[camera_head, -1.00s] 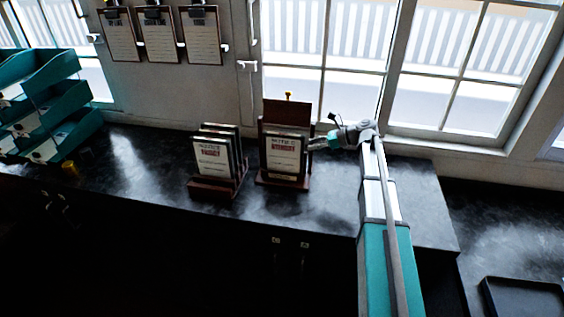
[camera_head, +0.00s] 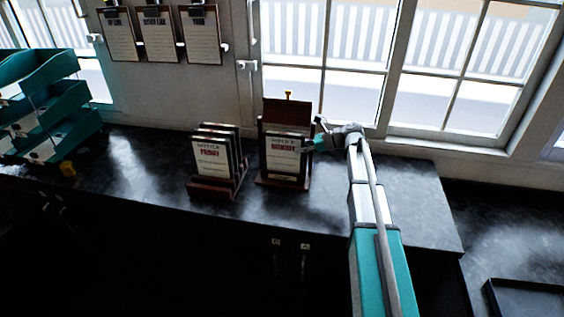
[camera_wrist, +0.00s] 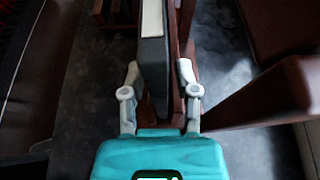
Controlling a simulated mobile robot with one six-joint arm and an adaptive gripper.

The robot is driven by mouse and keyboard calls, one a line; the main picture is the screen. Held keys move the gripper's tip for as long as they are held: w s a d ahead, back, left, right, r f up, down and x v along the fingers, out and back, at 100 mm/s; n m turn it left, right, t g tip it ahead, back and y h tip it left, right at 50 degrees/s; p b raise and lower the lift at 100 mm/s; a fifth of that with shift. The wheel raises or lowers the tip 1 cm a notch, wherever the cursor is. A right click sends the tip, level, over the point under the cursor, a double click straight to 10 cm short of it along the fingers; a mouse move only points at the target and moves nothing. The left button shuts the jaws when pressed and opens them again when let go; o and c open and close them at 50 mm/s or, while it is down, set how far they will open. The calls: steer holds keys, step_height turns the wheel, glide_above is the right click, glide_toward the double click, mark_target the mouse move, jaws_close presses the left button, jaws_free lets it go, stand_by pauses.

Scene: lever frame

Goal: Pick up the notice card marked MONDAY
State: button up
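The notice card marked MONDAY (camera_head: 283,157), white with red lettering in a dark frame, stands upright in the right-hand wooden holder (camera_head: 282,182) on the dark counter. The word is small and a little blurred. My gripper (camera_head: 310,145) is at the card's right edge. In the wrist view my gripper (camera_wrist: 160,85) has its two fingers apart, one on each side of the card's grey, edge-on panel (camera_wrist: 153,75) and a brown board beside it. A small gap shows at the left finger; contact at the right finger is unclear.
A second holder with several cards, the front one apparently marked FRIDAY (camera_head: 211,158), stands just left. Teal trays (camera_head: 50,105) are at the far left. Clipboards (camera_head: 160,35) hang on the wall behind. A window (camera_head: 450,70) is behind my arm. The counter's right part is clear.

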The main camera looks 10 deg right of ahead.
jaws_close()
steer(key=shift+r, duration=0.1)
stand_by(0.4)
step_height(320, 180, up, 2)
steer(key=p, duration=0.2)
steer(key=shift+r+p, duration=0.25)
steer(key=shift+p, duration=0.1)
steer(key=s+a+r+p, duration=0.8)
steer(key=s+r+p, duration=0.2)
steer(key=s, duration=0.1)
steer(key=shift+a+r, duration=0.15)
steer(key=shift+a, duration=0.25)
steer(key=shift+w+a, duration=0.1)
